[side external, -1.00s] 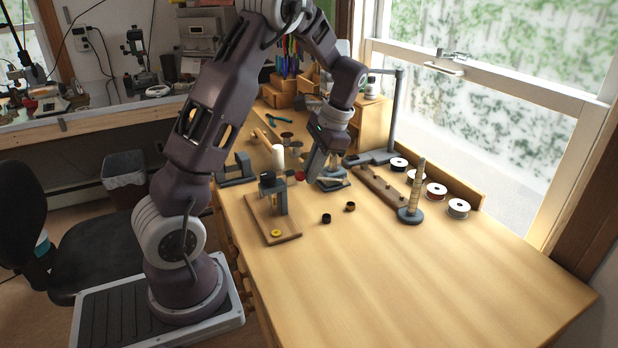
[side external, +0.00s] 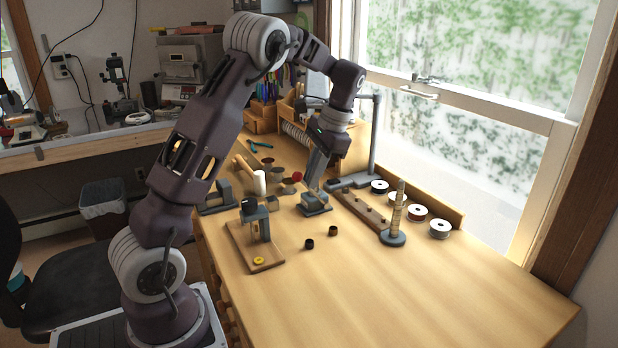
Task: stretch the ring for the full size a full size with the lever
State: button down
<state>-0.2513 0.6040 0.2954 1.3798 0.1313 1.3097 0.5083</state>
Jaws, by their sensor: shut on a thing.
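The ring stretcher appears to be the small grey device (side external: 316,209) on a dark base near the middle of the bench. A red knob (side external: 297,176), seemingly the end of its lever, shows just left of my fingers. My gripper (side external: 314,184) points down over the device and is shut on the lever; the fingers hide most of the grip. Two small dark rings or collars, one black (side external: 309,244) and one brown (side external: 333,231), lie on the bench in front. I cannot make out the ring on the device.
A wooden board with a grey post (side external: 258,225) and a yellow disc stands left. A tapered mandrel on a round base (side external: 396,238) stands right, by a wooden rack and several spools (side external: 440,229).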

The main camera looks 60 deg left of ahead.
jog(key=shift+w+a, duration=0.15)
jog(key=shift+a, duration=0.05)
dwell(0.3)
jog(key=c, duration=1.6)
grip_release()
jog(key=shift+o, duration=0.2)
jog(key=v, duration=0.7)
jog(key=shift+d+r, duration=0.1)
jog(key=shift+d, duration=0.05)
